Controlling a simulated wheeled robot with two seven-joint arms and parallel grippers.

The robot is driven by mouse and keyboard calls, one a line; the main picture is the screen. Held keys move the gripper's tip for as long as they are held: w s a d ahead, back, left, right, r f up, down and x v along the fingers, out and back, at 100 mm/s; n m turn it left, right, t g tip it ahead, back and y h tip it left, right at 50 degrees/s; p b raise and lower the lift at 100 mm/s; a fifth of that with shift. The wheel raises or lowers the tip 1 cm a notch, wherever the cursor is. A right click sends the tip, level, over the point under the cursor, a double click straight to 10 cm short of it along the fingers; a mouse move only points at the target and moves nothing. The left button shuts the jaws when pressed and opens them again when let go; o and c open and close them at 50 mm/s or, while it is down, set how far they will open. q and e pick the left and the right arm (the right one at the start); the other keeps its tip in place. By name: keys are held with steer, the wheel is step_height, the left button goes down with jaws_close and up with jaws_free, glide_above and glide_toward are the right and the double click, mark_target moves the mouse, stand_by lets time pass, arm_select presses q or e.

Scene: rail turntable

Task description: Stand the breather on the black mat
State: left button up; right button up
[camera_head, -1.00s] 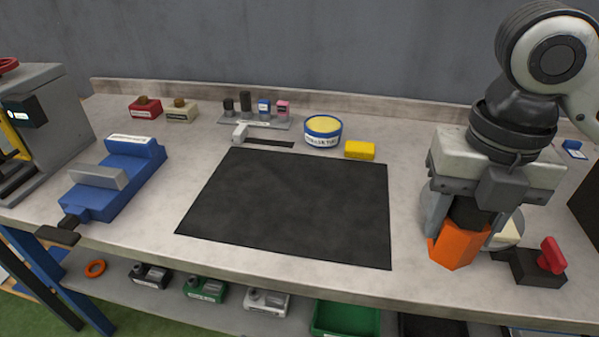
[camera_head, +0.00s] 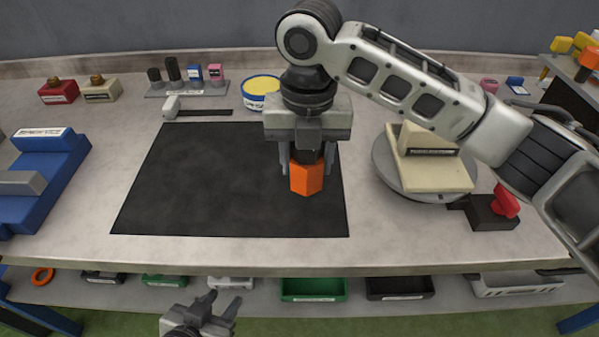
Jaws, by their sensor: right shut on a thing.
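The breather (camera_head: 307,178), an orange hexagonal piece with a dark upper part, is held upright in my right gripper (camera_head: 305,172). The gripper points down with its fingers on either side of the dark part. The breather is over the right part of the black mat (camera_head: 200,185); I cannot tell whether its bottom touches the mat. My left gripper (camera_head: 222,304) is low at the front, below the bench edge, with its fingers apart and nothing between them.
A round turntable (camera_head: 385,165) with a cream block (camera_head: 440,172) stands right of the mat. A red-handled black device (camera_head: 493,210) is beside it. A blue vise (camera_head: 45,180) is at left, a tin (camera_head: 260,92) behind the mat. The mat's left and middle are clear.

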mark_target(300, 176)
steer(key=shift+w+a+f, duration=0.15)
steer(key=shift+a+f, duration=0.15)
steer(key=shift+f, duration=0.1)
steer(key=f, duration=0.3)
steer(key=shift+w+a+f, duration=0.15)
steer(key=shift+a, duration=0.05)
steer(key=shift+f, duration=0.2)
steer(key=o, duration=1.1)
steer(key=shift+f, duration=0.15)
steer(key=shift+c, duration=0.2)
step_height(300, 176, up, 12)
steer(key=shift+r, duration=0.2)
